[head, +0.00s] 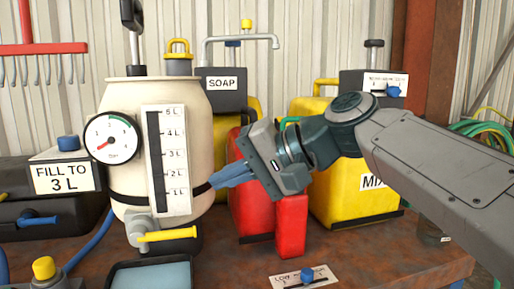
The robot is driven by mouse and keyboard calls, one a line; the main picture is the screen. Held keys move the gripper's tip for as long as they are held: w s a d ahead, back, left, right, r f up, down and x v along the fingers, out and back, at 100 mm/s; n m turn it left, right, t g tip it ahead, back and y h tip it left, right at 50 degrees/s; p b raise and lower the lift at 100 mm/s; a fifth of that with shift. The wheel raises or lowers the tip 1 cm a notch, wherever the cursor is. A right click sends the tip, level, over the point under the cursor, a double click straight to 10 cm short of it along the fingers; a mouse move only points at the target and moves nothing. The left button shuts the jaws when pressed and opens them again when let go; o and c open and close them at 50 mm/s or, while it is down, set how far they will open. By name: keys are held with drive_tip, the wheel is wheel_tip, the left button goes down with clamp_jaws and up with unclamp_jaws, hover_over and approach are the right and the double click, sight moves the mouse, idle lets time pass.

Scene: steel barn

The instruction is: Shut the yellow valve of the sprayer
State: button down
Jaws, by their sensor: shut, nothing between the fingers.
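The sprayer (187,95) is a cream tank with a round gauge (113,139) and a level scale (167,160) marked in litres. Its yellow valve lever (167,235) sits low on the front, on a grey fitting. The lever lies roughly level and points right. My gripper (213,184) has blue fingers, which are shut and empty. It reaches in from the right, with its fingertips near the tank's lower right side, above and right of the lever. It appears apart from the lever.
Red containers (291,226) and a yellow MIX jug (335,200) stand close below and behind my arm. A blue tray (150,273) lies in front of the valve. A black container with a blue lever (38,220) stands left. Bare bench (225,262) shows at front centre.

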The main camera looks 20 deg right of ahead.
drive_tip(key=d+r, duration=0.2)
drive_tip(key=d, duration=0.1)
drive_tip(key=s+d+r+p, duration=0.1)
drive_tip(key=d, duration=0.1)
